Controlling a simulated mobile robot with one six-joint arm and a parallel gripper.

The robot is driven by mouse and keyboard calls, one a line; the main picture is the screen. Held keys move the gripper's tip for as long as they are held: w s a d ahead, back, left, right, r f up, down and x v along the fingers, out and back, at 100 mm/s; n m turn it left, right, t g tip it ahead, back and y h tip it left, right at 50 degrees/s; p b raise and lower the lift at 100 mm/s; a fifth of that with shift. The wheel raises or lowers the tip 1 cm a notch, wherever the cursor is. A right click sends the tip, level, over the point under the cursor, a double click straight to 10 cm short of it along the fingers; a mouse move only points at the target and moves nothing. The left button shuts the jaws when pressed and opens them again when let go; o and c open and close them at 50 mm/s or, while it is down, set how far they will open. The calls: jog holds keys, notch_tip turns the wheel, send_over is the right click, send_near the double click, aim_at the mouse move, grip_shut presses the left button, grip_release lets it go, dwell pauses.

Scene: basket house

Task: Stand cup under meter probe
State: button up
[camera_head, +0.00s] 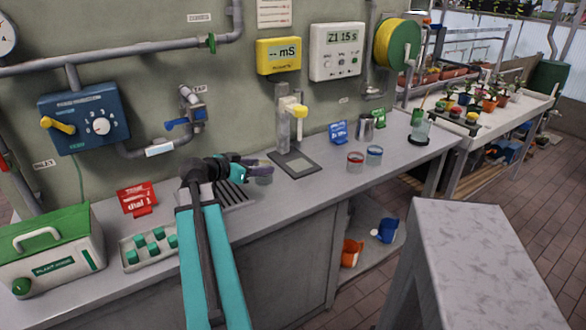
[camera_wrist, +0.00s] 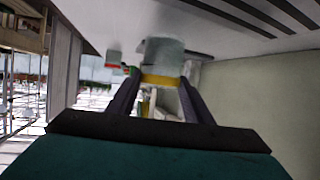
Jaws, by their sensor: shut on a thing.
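My gripper (camera_head: 255,167) is shut on a small clear cup (camera_head: 264,179) low over the bench, by the slotted drain. In the wrist view the cup (camera_wrist: 164,53) sits between the two fingers (camera_wrist: 162,100), and a yellow band shows on it. The probe stand (camera_head: 284,125), a pale post with a yellow head, rises to the right of my gripper on a dark base plate (camera_head: 295,163). The yellow meter (camera_head: 279,55) on the wall above reads "-- mS". I cannot tell whether the cup touches the bench.
A red-banded cup (camera_head: 355,161) and a blue-banded cup (camera_head: 374,155) stand right of the probe base. A metal canister (camera_head: 366,126) and blue sign (camera_head: 339,132) are behind them. A red sign (camera_head: 137,199) and tray of green blocks (camera_head: 150,247) are at left.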

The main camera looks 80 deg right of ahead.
jog(key=shift+s, duration=0.2)
jog(key=shift+d, duration=0.1)
jog(key=p, duration=0.4)
send_over(296, 166)
jog(key=w+a, duration=0.2)
jog(key=a, duration=0.2)
jog(key=shift+d, duration=0.2)
jog(key=shift+s+d, duration=0.1)
jog(key=shift+s+d+r, duration=0.1)
jog(key=shift+d, duration=0.15)
jog(key=x, duration=0.1)
jog(key=p+x, duration=0.1)
jog(key=x, duration=0.1)
jog(key=shift+s+d+r, duration=0.1)
jog(key=shift+s+r, duration=0.05)
jog(key=shift+r, duration=0.05)
jog(key=shift+f, duration=0.45)
jog(key=shift+f, duration=0.2)
jog(key=o, duration=1.1)
